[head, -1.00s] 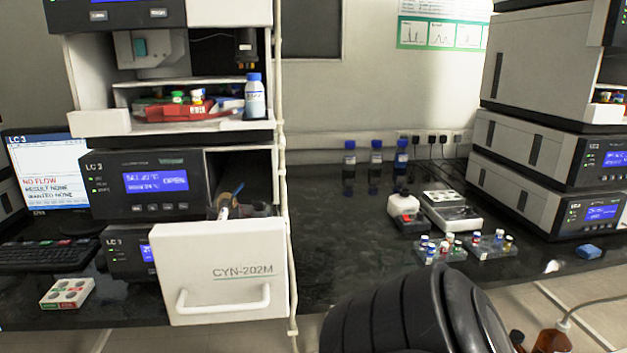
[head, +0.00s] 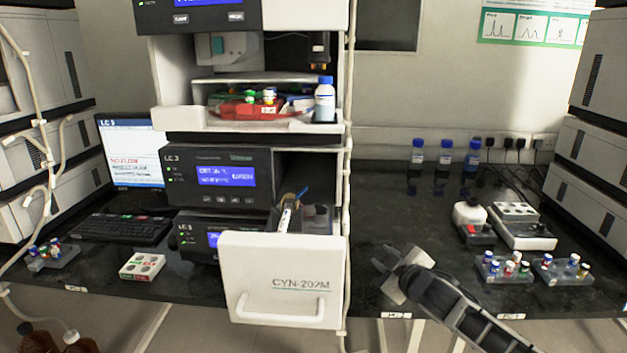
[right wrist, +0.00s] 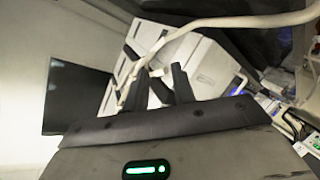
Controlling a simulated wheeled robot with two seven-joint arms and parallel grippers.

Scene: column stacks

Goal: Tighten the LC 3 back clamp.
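The LC 3 stack (head: 223,157) stands at the left centre in the head view. Its oven drawer door, marked CYN-202M (head: 283,270), is open toward me. Behind the door a pale column (head: 286,215) stands tilted, with a small blue piece (head: 302,191) by its top. The clamps are too small to tell apart, and the door hides the lower part. My right gripper (head: 388,268) is over the bench, right of the door and apart from it. In the right wrist view its two dark fingers (right wrist: 160,88) are apart with nothing between them. My left gripper is out of view.
A white tube (head: 347,180) runs down the stack's right edge. Vial racks (head: 505,270), a white device (head: 520,232) and blue-capped bottles (head: 445,153) stand on the right. A keyboard (head: 115,229) and monitor (head: 132,150) are on the left.

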